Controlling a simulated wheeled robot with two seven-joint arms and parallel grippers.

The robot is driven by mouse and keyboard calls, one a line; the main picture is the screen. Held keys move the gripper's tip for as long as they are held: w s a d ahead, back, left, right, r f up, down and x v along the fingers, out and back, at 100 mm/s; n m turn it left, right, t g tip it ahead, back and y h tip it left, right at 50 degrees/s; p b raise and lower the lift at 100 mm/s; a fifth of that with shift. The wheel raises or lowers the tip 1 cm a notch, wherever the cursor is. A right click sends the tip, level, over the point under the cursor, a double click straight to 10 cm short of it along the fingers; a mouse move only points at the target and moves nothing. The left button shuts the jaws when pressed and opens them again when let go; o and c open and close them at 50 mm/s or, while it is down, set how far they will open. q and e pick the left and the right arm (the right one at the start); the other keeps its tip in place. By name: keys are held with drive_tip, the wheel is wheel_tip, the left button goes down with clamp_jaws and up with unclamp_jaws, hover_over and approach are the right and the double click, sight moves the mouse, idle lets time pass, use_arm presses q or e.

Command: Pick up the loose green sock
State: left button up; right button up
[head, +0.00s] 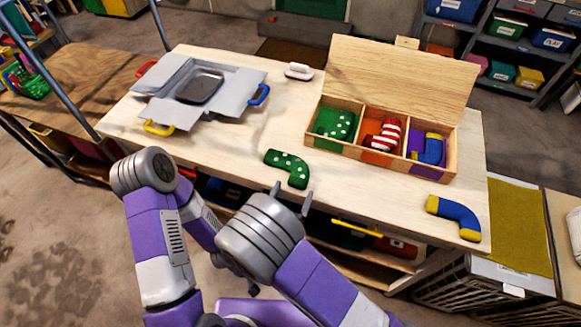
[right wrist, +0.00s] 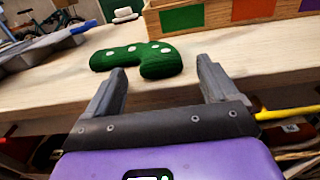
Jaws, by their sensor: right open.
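The loose green sock (head: 290,167) with white dots lies on the wooden table near its front edge, left of the sock box. In the right wrist view the green sock (right wrist: 138,60) lies just beyond the fingers, toward the left one. My right gripper (head: 290,192) is open and empty at the table's front edge, close to the sock; its two spread fingers also show in the right wrist view (right wrist: 162,85). Another green dotted sock (head: 335,124) lies in the box's left compartment. My left arm comes in at lower left; its fingers are not visible.
The open wooden box (head: 345,148) also holds a red-striped sock (head: 384,135) and a blue-yellow sock (head: 428,149). A loose blue-yellow sock (head: 455,216) lies at the right. A grey flapped tray (head: 163,110) stands left, a white brush (head: 299,71) behind.

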sight(296, 186)
drive_tip(key=x, duration=0.3)
drive_tip(key=shift+w+d, duration=0.15)
drive_tip(key=shift+w, duration=0.1)
drive_tip(key=c, duration=1.1)
drive_tip(key=shift+o, duration=0.2)
